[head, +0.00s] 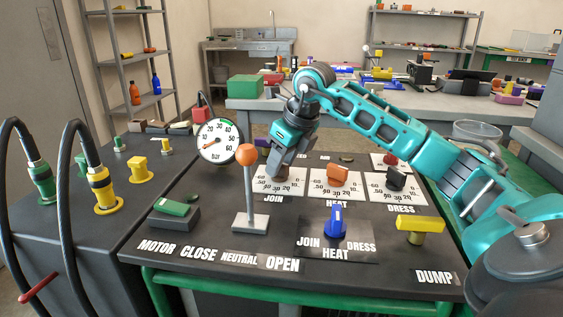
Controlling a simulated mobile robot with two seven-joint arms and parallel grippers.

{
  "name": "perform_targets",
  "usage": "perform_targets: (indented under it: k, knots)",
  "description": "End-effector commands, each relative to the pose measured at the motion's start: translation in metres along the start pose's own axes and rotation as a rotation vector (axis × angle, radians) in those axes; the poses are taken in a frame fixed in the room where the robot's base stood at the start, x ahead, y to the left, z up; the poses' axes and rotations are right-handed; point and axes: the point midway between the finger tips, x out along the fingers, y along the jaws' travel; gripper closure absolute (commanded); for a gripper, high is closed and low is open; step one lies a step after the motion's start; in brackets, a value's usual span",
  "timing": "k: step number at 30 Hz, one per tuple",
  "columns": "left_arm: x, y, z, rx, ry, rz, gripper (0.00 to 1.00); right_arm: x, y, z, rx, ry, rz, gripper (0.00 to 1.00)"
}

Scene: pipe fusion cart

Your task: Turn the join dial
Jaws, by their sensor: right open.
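The join dial's white scale plate (264,185) lies on the dark cart top, with the word JOIN below it. My right gripper (278,170) points down over the upper part of this plate, where the dial's knob sits. The knob is mostly hidden behind the gripper, so I cannot tell whether the fingers touch it. The gripper is open. My left gripper is not in view.
The heat dial (337,177) has an orange knob, and the dress dial (396,178) a dark one. An orange-topped lever (247,156) stands left, before a round gauge (218,141). A blue selector (337,222) and yellow handle (420,224) are nearer.

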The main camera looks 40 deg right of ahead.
Motion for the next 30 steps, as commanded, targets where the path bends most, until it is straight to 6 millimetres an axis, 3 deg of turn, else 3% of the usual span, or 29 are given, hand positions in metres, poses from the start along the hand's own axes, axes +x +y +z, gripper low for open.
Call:
perform_targets:
  k: [4, 17, 30]
  knots:
    - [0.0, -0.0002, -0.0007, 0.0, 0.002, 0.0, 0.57, -0.0001, 0.0001, 0.0, 0.0, 0.0, 0.0, 0.57]
    - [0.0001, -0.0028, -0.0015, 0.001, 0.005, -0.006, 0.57, -0.0004, 0.0001, 0.0, 0.0, 0.0, 0.0, 0.99]
    - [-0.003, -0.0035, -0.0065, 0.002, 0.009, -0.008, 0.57, -0.0022, 0.0007, 0.0006, 0.048, 0.001, -0.021, 1.0]
